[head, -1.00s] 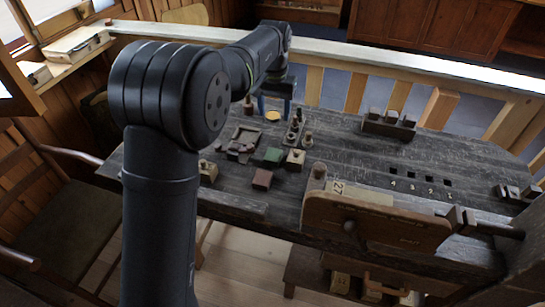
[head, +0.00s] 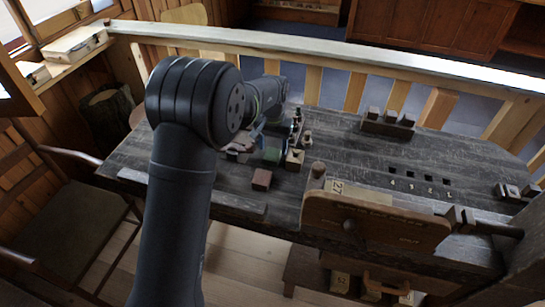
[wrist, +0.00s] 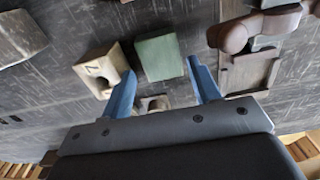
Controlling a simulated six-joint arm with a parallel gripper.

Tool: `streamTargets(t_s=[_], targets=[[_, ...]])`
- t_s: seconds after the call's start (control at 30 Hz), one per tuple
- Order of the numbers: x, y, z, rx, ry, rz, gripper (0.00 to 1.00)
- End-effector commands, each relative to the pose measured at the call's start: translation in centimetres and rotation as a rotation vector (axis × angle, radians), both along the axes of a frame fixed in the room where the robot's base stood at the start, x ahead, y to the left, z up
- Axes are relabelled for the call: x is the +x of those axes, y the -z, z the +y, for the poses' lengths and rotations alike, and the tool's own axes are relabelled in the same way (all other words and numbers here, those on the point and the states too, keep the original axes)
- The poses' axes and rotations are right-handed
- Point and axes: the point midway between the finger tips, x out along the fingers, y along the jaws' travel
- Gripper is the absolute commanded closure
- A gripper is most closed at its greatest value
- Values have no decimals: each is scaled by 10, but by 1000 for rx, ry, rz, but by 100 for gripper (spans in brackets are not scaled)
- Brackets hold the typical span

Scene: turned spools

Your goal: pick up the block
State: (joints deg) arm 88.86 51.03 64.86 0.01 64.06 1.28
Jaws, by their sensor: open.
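Several blocks lie on the dark worktable. A green block (head: 272,155) lies near the table's middle; in the wrist view the green block (wrist: 159,57) shows between and just beyond the fingertips. A tan block (head: 294,159) stands to its right in the head view; in the wrist view the tan block (wrist: 103,68) shows a dark hole and lies left of the left finger. A reddish-brown block (head: 261,179) lies nearer the front edge. My gripper (wrist: 161,70) is open with its blue fingers apart and nothing held. In the head view my arm partly hides it.
A shallow wooden tray (wrist: 250,72) with brown pieces lies right of the fingers in the wrist view. A rack with several dark blocks (head: 388,124) stands at the back right. A wooden panel (head: 375,220) stands at the front edge. The table's right-middle is mostly clear.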

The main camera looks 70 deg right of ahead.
Motion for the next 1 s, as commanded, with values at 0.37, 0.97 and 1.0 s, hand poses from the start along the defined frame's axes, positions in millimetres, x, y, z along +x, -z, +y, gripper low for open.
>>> streamTargets(t_s=[0.37,0.97,1.0], targets=[[1,34,2,0,0,0,44],[1,31,1,-1,0,0,77],[1,28,1,-1,0,0,77]])
